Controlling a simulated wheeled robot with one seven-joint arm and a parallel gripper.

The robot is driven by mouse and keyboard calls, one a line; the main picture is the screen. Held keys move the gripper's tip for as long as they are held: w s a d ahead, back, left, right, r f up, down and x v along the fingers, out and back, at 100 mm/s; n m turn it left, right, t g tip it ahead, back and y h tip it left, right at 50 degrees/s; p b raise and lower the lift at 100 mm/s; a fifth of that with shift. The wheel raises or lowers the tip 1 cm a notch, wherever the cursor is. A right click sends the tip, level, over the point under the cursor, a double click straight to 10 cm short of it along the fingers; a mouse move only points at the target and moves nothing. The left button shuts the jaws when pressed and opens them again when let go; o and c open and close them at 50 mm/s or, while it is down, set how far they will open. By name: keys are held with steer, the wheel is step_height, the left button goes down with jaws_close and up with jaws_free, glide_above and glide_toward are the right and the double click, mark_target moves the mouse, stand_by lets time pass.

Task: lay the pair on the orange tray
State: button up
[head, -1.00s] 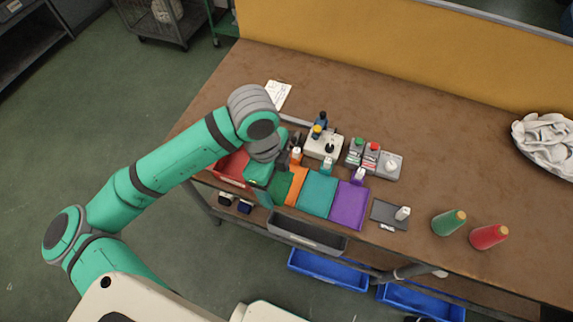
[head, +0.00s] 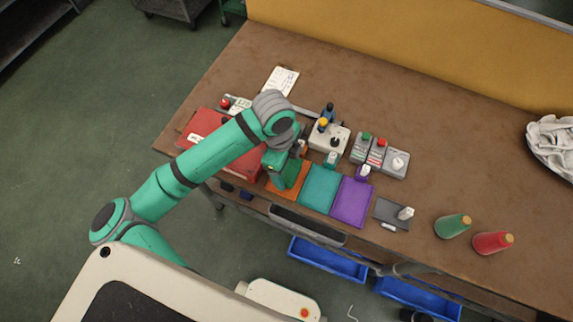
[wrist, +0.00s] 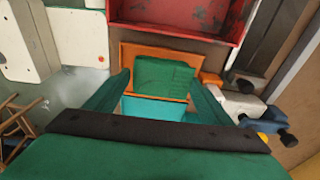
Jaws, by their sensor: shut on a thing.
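The orange tray (head: 275,190) lies near the table's front edge, left of a teal tray. Its orange rim also shows in the wrist view (wrist: 128,58). A folded dark green pair (head: 293,172) is over the orange tray and covers much of it. In the wrist view the green pair (wrist: 160,76) sits between the fingers of my gripper (wrist: 160,84). My gripper is shut on the pair. I cannot tell whether the pair touches the tray. In the head view my arm hides part of the tray and the fingertips.
The teal tray (head: 319,189) and purple tray (head: 352,203) lie to the right. A red tray (head: 200,122) is at left. Small control boxes (head: 327,137) stand behind.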

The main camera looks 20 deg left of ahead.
steer(key=shift+s+d, duration=0.15)
steer(key=o, duration=0.8)
steer(key=shift+d+f, duration=0.1)
steer(key=shift+c, duration=0.2)
step_height(320, 180, up, 12)
steer(key=a, duration=0.1)
steer(key=shift+a, duration=0.3)
